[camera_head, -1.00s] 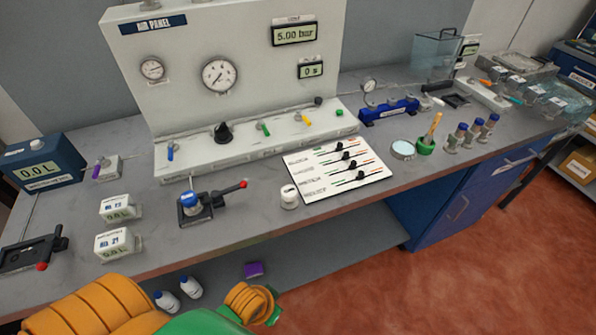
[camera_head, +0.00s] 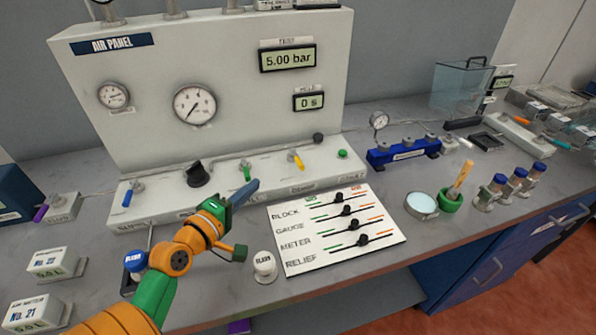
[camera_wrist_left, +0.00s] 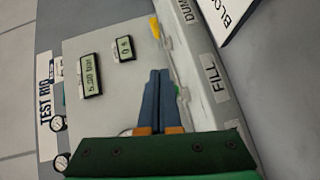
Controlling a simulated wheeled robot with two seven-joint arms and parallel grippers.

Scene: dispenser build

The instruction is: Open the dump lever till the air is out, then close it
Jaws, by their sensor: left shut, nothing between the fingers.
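The yellow lever (camera_head: 296,160) stands on the air panel's lower ledge; in the wrist view it (camera_wrist_left: 155,27) is beside the label DUMP (camera_wrist_left: 186,8). The green lever (camera_head: 246,171) is left of it, by the label FILL (camera_wrist_left: 214,78). The pressure display (camera_head: 288,59) reads 5.00 bar and the timer display (camera_head: 309,102) reads 0 s. My left gripper (camera_head: 252,187) is shut and empty, in front of the green lever, left of and apart from the yellow one. In the wrist view its fingers (camera_wrist_left: 159,75) are together. My right gripper is not in view.
A black knob (camera_head: 198,174) and blue lever (camera_head: 127,195) are further left on the ledge. A blue manifold (camera_head: 404,151) stands to the right.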

